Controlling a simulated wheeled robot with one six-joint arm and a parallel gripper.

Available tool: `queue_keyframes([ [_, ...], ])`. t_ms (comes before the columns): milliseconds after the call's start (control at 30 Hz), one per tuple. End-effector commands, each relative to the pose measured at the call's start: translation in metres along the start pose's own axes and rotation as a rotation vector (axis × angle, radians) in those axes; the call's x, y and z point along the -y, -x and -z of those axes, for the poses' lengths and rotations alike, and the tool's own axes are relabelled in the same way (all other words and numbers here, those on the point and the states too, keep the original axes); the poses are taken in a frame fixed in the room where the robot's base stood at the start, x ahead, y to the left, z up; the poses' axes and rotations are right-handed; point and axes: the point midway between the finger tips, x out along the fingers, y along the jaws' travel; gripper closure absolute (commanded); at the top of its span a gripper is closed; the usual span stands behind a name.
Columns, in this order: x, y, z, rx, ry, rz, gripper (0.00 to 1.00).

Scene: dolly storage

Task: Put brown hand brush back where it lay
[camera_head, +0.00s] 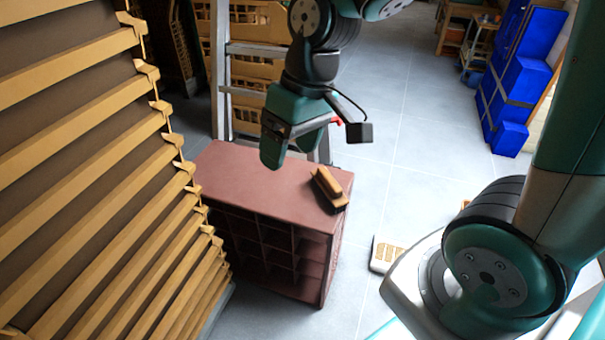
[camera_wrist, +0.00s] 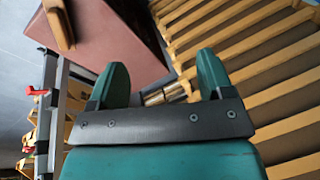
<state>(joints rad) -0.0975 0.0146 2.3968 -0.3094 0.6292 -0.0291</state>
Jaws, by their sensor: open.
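The brown hand brush (camera_head: 329,189) lies on the right end of the top of a reddish-brown cabinet (camera_head: 250,178). In the wrist view the brush (camera_wrist: 59,24) shows at the upper left, cut by the picture's edge, on the cabinet top (camera_wrist: 115,40). My gripper (camera_head: 290,158) is above the cabinet top, left of the brush and apart from it. In the wrist view its two green fingers (camera_wrist: 163,85) stand wide apart with nothing between them.
Stacked tan slatted crates (camera_head: 95,190) rise close on the left. A metal ladder (camera_head: 224,80) stands behind the cabinet, with more crates (camera_head: 258,70) behind it. Blue boxes (camera_head: 515,85) stand at the far right. Tiled floor (camera_head: 400,130) right of the cabinet is mostly clear.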

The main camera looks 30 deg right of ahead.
Motion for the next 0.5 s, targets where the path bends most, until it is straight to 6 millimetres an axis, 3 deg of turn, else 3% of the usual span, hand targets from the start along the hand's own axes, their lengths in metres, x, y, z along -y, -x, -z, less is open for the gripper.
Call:
queue_keyframes([
  [33, 0.026, 0.011, -0.017, -0.009, 0.069, 0.027, 0.26],
  [100, 0.053, 0.021, -0.039, -0.009, 0.15, 0.063, 0.26],
  [200, 0.078, 0.03, -0.065, -0.008, 0.234, 0.098, 0.26],
  [333, 0.091, 0.034, -0.081, -0.004, 0.283, 0.119, 0.26],
  [500, 0.093, 0.035, -0.083, -0.002, 0.288, 0.122, 0.26],
])
